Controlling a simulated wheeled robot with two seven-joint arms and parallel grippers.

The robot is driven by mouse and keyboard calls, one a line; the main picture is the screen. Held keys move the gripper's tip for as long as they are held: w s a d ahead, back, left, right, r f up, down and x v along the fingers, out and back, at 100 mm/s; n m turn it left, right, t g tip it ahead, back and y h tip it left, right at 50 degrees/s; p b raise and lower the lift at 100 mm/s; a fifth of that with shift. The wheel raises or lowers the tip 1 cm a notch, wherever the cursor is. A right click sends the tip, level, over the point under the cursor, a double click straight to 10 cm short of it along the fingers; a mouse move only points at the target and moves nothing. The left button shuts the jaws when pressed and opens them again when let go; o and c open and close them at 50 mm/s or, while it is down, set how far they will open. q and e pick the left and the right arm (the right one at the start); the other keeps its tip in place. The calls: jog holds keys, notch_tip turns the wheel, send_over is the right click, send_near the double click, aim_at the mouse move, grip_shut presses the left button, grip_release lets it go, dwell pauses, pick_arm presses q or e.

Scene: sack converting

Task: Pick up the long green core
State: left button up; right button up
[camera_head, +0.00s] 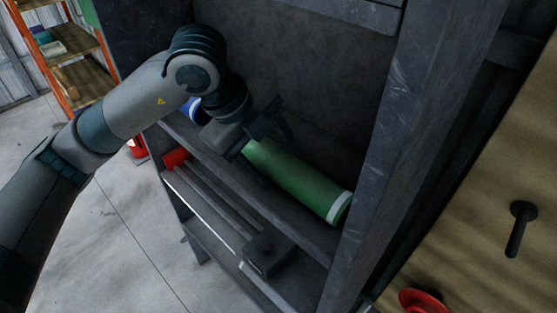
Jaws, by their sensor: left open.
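The long green core (295,178) lies on the upper shelf of a dark grey cabinet, with a white band near its right end. Its left end is partly hidden by my left gripper (262,130). My left arm comes in from the left, and the gripper is open at the core's left end. I cannot tell whether its fingers touch the core. My right gripper is not in view.
A blue item (194,108) lies on the shelf behind my left arm. The cabinet's side post (385,150) stands close to the core's right end. A lower rail carries a red part (175,158) and a dark block (270,252). Orange shelving (75,70) stands at upper left.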

pick_arm(q)
jog(key=c, duration=1.2)
